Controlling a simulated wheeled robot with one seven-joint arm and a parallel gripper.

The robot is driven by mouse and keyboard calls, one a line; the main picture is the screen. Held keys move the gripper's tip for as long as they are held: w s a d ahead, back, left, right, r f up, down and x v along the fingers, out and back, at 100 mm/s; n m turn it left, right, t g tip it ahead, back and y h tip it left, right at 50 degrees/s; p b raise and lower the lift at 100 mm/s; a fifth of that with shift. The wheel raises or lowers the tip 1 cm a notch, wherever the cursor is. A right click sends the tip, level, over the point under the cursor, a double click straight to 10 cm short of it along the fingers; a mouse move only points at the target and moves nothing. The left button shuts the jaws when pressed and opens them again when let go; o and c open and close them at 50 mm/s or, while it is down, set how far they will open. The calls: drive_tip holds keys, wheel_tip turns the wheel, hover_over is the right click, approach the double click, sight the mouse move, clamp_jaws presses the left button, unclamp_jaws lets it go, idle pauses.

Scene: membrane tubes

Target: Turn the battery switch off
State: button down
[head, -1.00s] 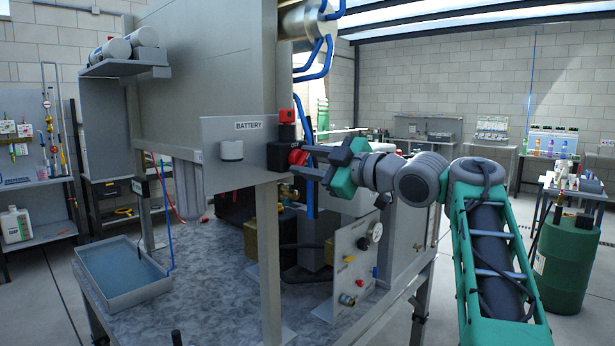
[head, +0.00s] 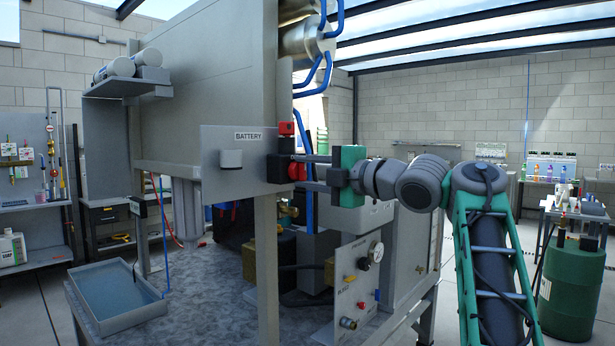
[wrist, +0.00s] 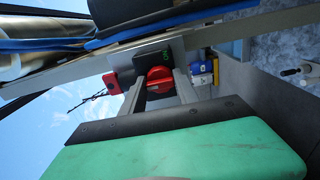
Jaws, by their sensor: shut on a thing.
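The battery switch has a red knob (head: 297,171) on a black housing (head: 278,168) at the right end of the grey panel labelled BATTERY (head: 211,143). My gripper (head: 305,172) reaches in from the right, with its fingers on the knob. In the wrist view the red knob (wrist: 160,79) sits between the two fingers of my gripper (wrist: 161,84), which is shut on it. A green ON mark (wrist: 168,55) shows on the black housing beside the knob. The knob's exact pointing is partly hidden by the fingers.
A red piece (head: 286,128) on a black block stands just above the switch. Blue pipes (head: 328,70) run close behind and above my gripper. A gauge panel (head: 350,290) stands below the arm. A grey post (head: 267,270) rises under the battery panel.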

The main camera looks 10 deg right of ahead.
idle(0.4)
drive_tip(key=c, duration=0.9)
unclamp_jaws()
drive_tip(key=b+v, duration=0.1)
drive_tip(key=v, duration=0.6)
drive_tip(key=shift+s+d, duration=0.25)
drive_tip(key=shift+s, duration=0.05)
